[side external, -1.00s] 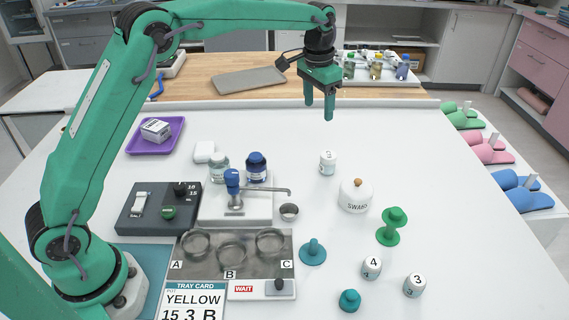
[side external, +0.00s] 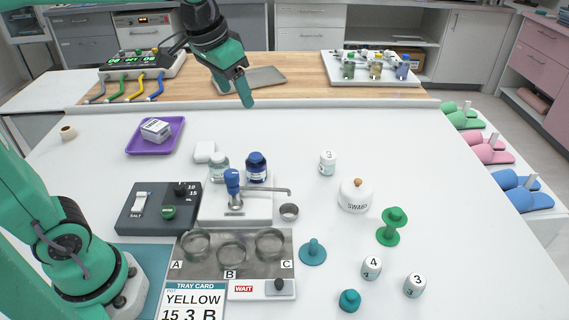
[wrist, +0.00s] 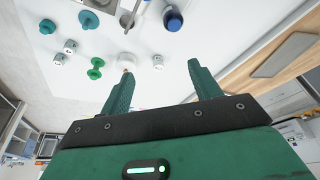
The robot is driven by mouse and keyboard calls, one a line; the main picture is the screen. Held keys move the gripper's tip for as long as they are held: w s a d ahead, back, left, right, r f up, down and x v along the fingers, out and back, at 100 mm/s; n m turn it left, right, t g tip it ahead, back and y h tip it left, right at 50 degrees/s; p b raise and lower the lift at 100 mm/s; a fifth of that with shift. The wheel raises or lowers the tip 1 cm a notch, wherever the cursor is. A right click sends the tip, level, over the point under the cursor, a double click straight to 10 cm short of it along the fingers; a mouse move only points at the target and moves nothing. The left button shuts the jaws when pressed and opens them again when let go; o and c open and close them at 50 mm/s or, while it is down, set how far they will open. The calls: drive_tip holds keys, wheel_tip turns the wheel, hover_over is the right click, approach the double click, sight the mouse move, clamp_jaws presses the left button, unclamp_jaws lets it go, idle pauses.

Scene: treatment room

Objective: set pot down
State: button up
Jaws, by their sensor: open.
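My gripper (side external: 234,92) is open and empty, high above the back of the white table; its two spread fingers also show in the wrist view (wrist: 163,75). A metal plate (side external: 213,272) with ring-shaped holders marked A, B and C lies at the front. The tray card (side external: 194,300) reads YELLOW, 15, 3, B. At the back right, a white rack (side external: 372,79) holds small items with green, yellow and blue parts. I cannot tell which thing is the pot.
A white swab jar (side external: 355,196), a green spool-shaped piece (side external: 392,227), teal knobs (side external: 313,252) and numbered white pieces (side external: 415,285) stand at the right. A purple tray (side external: 155,136) holds a small box. The table's back middle is clear.

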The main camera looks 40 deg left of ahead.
drive_tip(key=s+f+t, duration=0.1)
drive_tip(key=s+f, duration=0.1)
drive_tip(key=s, duration=0.5)
drive_tip(key=s+a+f+n, duration=0.1)
drive_tip(key=s+f, duration=0.2)
drive_tip(key=s, duration=0.4)
drive_tip(key=shift+s+a+f+t, duration=0.2)
drive_tip(key=shift+a+f+t, duration=0.1)
drive_tip(key=shift+t, duration=0.1)
drive_tip(key=shift+w+r, duration=0.15)
drive_tip(key=c, duration=0.9)
drive_tip(key=shift+w+r, duration=0.1)
drive_tip(key=shift+w, duration=0.15)
drive_tip(key=c, duration=0.3)
drive_tip(key=shift+w+d+r, duration=0.1)
drive_tip(key=shift+w+r, duration=0.05)
drive_tip(key=shift+w, duration=0.2)
clamp_jaws()
drive_tip(key=w+d+g, duration=0.3)
drive_tip(key=w, duration=1.3)
drive_tip(key=w+d+f+m+g, duration=0.1)
drive_tip(key=w+d+f+g, duration=0.1)
drive_tip(key=w+f, duration=1.2)
drive_tip(key=shift+w+d+f+g, duration=0.25)
drive_tip(key=shift+d+f+g, duration=0.1)
drive_tip(key=shift+d, duration=0.5)
